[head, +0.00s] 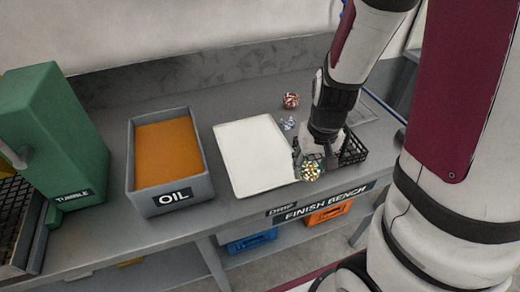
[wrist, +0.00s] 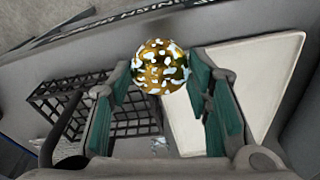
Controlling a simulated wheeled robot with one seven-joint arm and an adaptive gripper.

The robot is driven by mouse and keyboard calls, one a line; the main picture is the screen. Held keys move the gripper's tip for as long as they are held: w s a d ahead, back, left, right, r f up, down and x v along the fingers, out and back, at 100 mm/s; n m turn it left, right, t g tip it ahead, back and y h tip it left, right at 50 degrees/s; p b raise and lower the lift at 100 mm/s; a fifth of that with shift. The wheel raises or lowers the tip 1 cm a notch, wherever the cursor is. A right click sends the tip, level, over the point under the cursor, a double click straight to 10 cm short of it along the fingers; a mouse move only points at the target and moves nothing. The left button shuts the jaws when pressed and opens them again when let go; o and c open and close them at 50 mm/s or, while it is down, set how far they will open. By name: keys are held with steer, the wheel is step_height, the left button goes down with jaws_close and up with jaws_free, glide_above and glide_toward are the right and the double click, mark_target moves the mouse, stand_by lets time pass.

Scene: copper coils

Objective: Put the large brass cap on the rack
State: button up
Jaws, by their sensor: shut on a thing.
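A round golden piece with white flecks, which I take for the large brass cap (head: 311,172), is at the tips of my gripper (head: 310,160). In the wrist view the cap (wrist: 158,68) sits between the two green-padded fingers of my gripper (wrist: 160,82), which is shut on it. The cap is over the front edge of the bench, near the right front corner of the white mat. A black wire rack (head: 352,150) stands just right of my gripper, partly hidden by it. The rack (wrist: 70,100) lies left of the fingers in the wrist view.
A white mat (head: 255,155) lies left of my gripper. A grey oil bin (head: 172,197) and a green tumbler (head: 55,125) stand further left. A reddish ball (head: 290,100) and a small silvery piece (head: 288,123) lie behind my gripper.

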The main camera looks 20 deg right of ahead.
glide_above(268, 154)
steer(key=shift+s+f+p, duration=0.3)
steer(key=shift+f, duration=2.2)
steer(key=shift+f, duration=0.1)
steer(key=o, duration=1.2)
